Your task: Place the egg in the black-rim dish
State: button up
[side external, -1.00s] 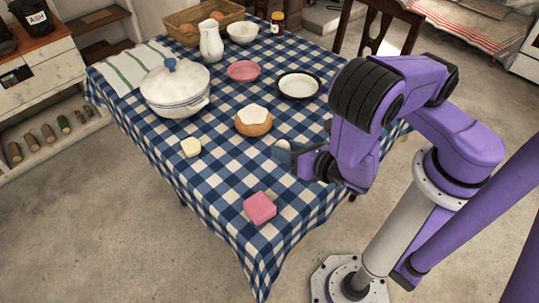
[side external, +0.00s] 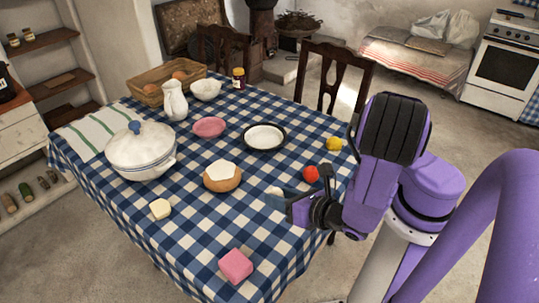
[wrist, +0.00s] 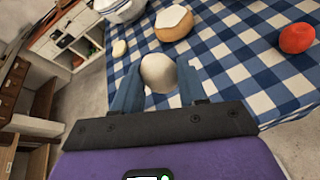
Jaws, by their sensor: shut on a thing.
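A pale egg (wrist: 158,72) sits between the two blue fingers of my gripper (wrist: 160,88) in the wrist view. My gripper is shut on it. In the side view my gripper (side external: 274,196) is over the table's right part, to the right of the bread; the egg is hard to make out there. The black-rim dish (side external: 265,137) is white inside and empty. It lies farther back on the table, beyond the gripper and the bread, and is apart from both. The wrist view does not show the dish.
A round bread with a white top (side external: 222,178) is left of my gripper. A red tomato (side external: 311,174) and a yellow lemon (side external: 334,144) lie to the right.

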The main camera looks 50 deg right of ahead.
jog(key=w+d+m+g+h, duration=0.3)
jog(key=w+d+m+h, duration=0.45)
jog(key=w, duration=0.45)
jog(key=w+d+m+g+h, duration=0.2)
jog(key=w+d+m+g, duration=0.1)
jog(key=d, duration=0.4)
jog(key=w+d+m+g+h, duration=0.2)
jog(key=w+d+g, duration=0.1)
jog(key=d, duration=0.4)
send_over(251, 137)
jog(key=s+a, duration=0.4)
jog(key=shift+m, duration=0.25)
jog(key=f, duration=0.7)
jog(key=shift+s+f, duration=0.2)
jog(key=shift+f, duration=0.15)
jog(key=shift+w+d+f, duration=0.1)
jog(key=shift+w+f, duration=0.45)
jog(key=shift+f, duration=1.6)
